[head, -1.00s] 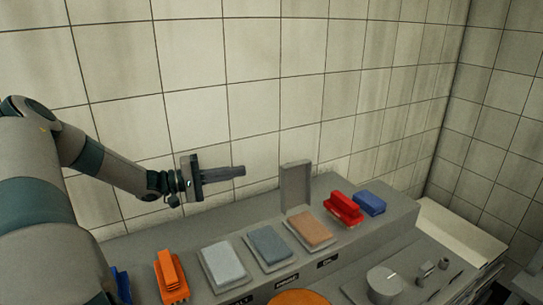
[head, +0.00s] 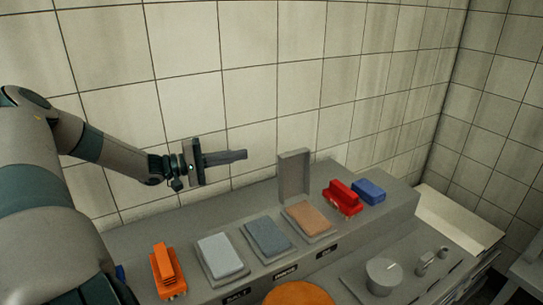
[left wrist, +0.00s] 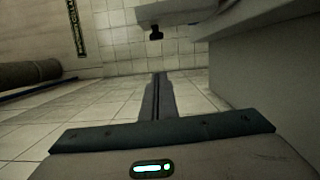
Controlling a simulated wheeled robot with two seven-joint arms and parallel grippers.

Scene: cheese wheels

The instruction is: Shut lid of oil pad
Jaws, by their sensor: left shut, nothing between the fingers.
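The oil pad (head: 307,217) is an orange-brown pad in a grey tray, the rightmost of three pads on the grey shelf. Its grey lid (head: 294,177) stands upright behind it. My left gripper (head: 243,155) is shut and empty, pointing right, above the back of the shelf and left of the upright lid, with a gap between them. In the left wrist view the shut fingers (left wrist: 156,95) point away over the tiled surface. My right gripper is in neither view.
A blue-grey pad (head: 268,235) and a pale pad (head: 221,255) lie left of the oil pad. An orange brush (head: 167,270) is at the far left, a red brush (head: 343,196) and a blue block (head: 369,191) at the right. An orange round cheese (head: 300,294) is in front.

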